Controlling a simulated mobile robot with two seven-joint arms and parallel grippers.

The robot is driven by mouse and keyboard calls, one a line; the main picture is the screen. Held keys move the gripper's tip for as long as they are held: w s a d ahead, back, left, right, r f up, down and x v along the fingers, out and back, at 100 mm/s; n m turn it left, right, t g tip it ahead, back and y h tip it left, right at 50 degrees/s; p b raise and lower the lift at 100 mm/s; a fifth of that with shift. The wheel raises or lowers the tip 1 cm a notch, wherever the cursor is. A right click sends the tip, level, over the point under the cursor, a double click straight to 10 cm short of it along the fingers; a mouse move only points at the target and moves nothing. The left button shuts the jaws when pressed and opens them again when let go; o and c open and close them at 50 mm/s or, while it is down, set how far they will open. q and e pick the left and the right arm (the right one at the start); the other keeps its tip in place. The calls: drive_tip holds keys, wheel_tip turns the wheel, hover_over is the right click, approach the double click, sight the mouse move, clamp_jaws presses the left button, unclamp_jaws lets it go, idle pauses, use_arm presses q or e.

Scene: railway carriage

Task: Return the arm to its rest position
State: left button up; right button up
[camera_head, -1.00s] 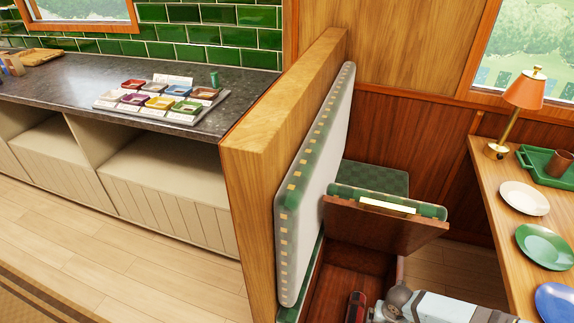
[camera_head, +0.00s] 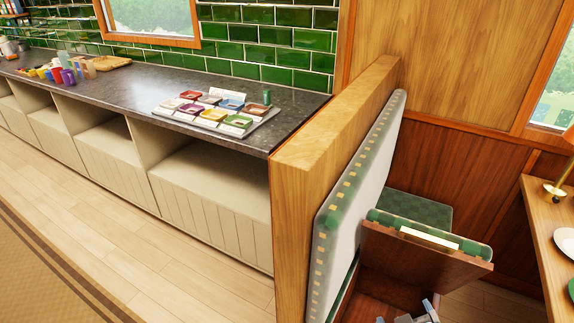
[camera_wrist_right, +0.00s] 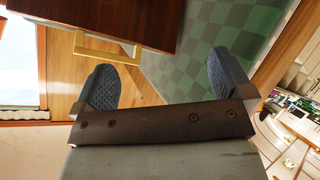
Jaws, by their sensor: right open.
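My right gripper (camera_head: 425,310) shows only in part at the bottom edge of the head view, in front of the open bench seat. In the right wrist view the same gripper (camera_wrist_right: 163,80) has its two dark padded fingers wide apart with nothing between them. The bench seat lid (camera_head: 425,258) is tilted up, with green cushion on top and a brass handle (camera_head: 430,239). In the wrist view the handle (camera_wrist_right: 110,50) lies beyond the fingers, apart from them. My left gripper is not in view.
A wooden partition (camera_head: 300,180) and padded seat back (camera_head: 350,215) stand left of the lid. A wooden table (camera_head: 548,220) with plates is at the right. The counter (camera_head: 130,85) holds a tray of coloured dishes (camera_head: 180,111). The floor at the left is clear.

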drive_tip(key=s+d+m+g+y, duration=0.1)
drive_tip(key=s+m+g+y, duration=0.15)
drive_tip(key=s+g, duration=1)
drive_tip(key=w+a+f+n+t+y+b, duration=0.1)
drive_tip(key=w+a+f+t+y+b, duration=0.15)
drive_tip(key=a+t+y+b, duration=0.55)
drive_tip(key=w+a+f+n+t+y+b, duration=0.15)
drive_tip(key=w+a+t+b, duration=0.35)
drive_tip(key=t+b, duration=0.7)
use_arm(q)
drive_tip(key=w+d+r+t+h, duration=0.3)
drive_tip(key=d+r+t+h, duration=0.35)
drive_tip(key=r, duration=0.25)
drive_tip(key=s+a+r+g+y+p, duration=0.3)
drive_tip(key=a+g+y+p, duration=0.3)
drive_tip(key=p, duration=3)
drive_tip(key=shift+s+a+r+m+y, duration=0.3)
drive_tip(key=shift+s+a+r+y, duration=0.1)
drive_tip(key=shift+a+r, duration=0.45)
use_arm(e)
drive_tip(key=s+d+r+m+g+h, duration=0.1)
drive_tip(key=s+d+r+g+h, duration=0.4)
drive_tip(key=g, duration=0.4)
wheel_tip(320, 180, up, 2)
drive_tip(key=shift+d+r+h, duration=0.1)
drive_tip(key=shift+d+h, duration=0.5)
drive_tip(key=shift+d, duration=0.25)
